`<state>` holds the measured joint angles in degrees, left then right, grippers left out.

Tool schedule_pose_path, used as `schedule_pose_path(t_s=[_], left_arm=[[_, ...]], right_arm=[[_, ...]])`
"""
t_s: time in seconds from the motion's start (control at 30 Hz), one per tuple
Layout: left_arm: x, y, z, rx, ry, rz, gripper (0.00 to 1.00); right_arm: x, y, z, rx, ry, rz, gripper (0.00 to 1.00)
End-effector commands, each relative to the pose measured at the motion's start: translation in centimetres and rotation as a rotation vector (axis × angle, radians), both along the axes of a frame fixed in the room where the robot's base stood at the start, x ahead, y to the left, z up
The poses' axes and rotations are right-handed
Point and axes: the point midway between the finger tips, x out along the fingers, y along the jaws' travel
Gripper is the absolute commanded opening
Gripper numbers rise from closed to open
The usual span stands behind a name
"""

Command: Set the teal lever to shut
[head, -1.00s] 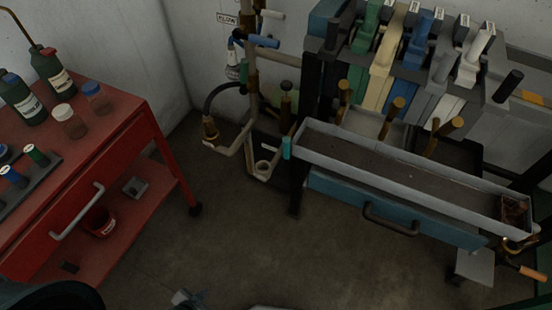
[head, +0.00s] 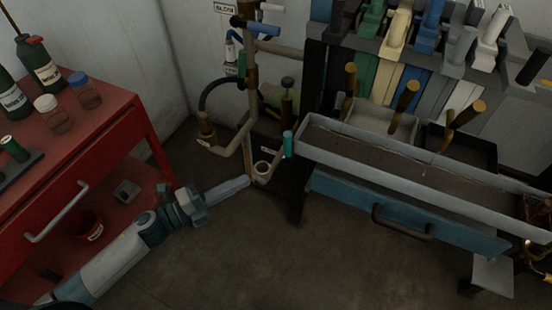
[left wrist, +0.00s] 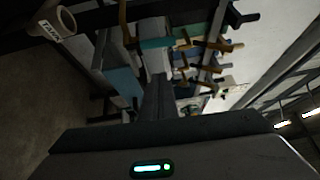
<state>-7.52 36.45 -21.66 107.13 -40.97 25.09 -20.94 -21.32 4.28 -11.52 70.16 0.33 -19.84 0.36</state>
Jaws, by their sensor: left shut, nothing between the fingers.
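The teal lever (head: 288,143) has an upright teal grip beside the left end of the grey trough, on a pale bent pipe low on the pipework. A teal grip also shows in the left wrist view (left wrist: 157,43), lying crosswise just beyond my fingers. My left gripper (head: 245,183) is shut and empty, low and to the left of the lever and apart from it in the head view. Its closed fingers also show in the left wrist view (left wrist: 158,85). My right gripper is out of view.
A grey trough (head: 400,171) above a blue drawer (head: 345,198) stands to the right. A blue-handled lever (head: 262,29) sits higher on the pipes. A red cart (head: 90,150) with bottles stands at the left. The floor between is clear.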

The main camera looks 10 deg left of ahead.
Motion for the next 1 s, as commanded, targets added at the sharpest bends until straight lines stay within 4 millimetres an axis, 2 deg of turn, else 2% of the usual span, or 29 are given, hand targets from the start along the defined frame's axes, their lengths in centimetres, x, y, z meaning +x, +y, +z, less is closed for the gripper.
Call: schedule_pose_path(t_s=[0.57, 0.77, 1.0], left_arm=[[0.2, -0.8, 0.6, 0.004, -0.016, -0.012, 0.0], [1.5, -2.4, 0.9, 0.003, -0.016, -0.013, 0.0], [4.0, -5.6, 1.2, 0.002, -0.016, -0.012, 0.0]], right_arm=[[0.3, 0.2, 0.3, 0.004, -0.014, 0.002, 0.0], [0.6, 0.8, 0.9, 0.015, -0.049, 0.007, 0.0], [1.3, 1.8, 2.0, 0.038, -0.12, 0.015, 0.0]])
